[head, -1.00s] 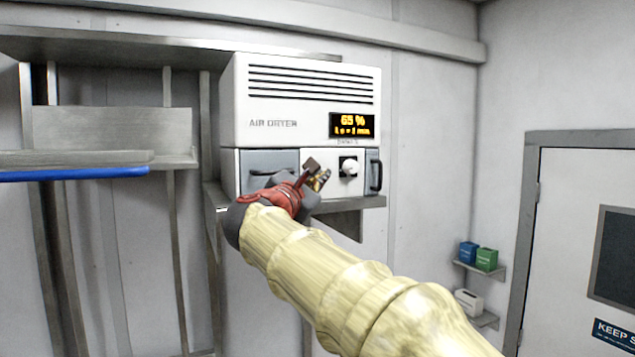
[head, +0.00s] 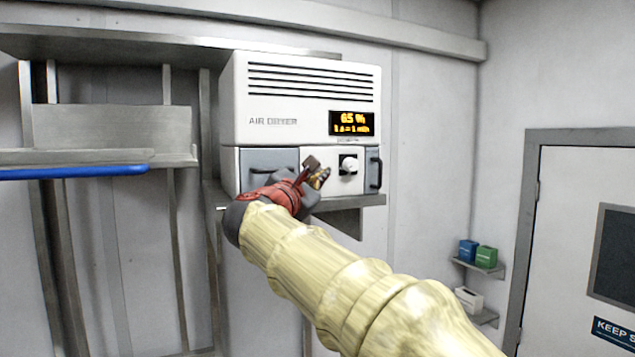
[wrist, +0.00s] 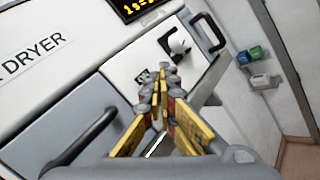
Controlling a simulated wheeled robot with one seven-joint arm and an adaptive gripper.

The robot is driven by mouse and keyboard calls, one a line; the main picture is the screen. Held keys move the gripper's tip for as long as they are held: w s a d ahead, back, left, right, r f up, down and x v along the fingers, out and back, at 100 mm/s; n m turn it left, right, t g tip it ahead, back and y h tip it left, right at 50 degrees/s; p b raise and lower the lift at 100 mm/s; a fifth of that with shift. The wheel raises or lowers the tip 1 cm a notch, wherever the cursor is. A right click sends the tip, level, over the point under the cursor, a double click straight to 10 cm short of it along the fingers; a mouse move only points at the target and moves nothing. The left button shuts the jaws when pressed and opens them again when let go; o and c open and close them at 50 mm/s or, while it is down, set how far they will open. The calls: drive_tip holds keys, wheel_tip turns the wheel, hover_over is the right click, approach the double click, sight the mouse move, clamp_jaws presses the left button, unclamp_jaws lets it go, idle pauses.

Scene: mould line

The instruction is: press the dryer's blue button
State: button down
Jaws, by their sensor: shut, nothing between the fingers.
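My gripper (head: 323,178) is shut and empty in front of the white panel, left of and below the knob. In the wrist view, its yellow-padded fingers (wrist: 165,70) point at the panel. A small dark mark shows beside the fingertips. I see no blue button; the fingers may hide it.
The dryer's steel shelf (head: 340,204) runs under it. Small blue and green boxes (head: 478,255) stand on a wall shelf at the right, near a door (head: 580,220). The wall between is clear.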

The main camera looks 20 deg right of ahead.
drive_tip(key=shift+w, duration=0.1)
idle(0.3)
drive_tip(key=shift+w, duration=0.3)
drive_tip(key=shift+s, duration=0.4)
drive_tip(key=shift+b, duration=0.3)
drive_tip(key=s+b, duration=0.2)
drive_tip(key=s, duration=0.4)
drive_tip(key=shift+d+b, duration=0.1)
drive_tip(key=shift+b, duration=0.25)
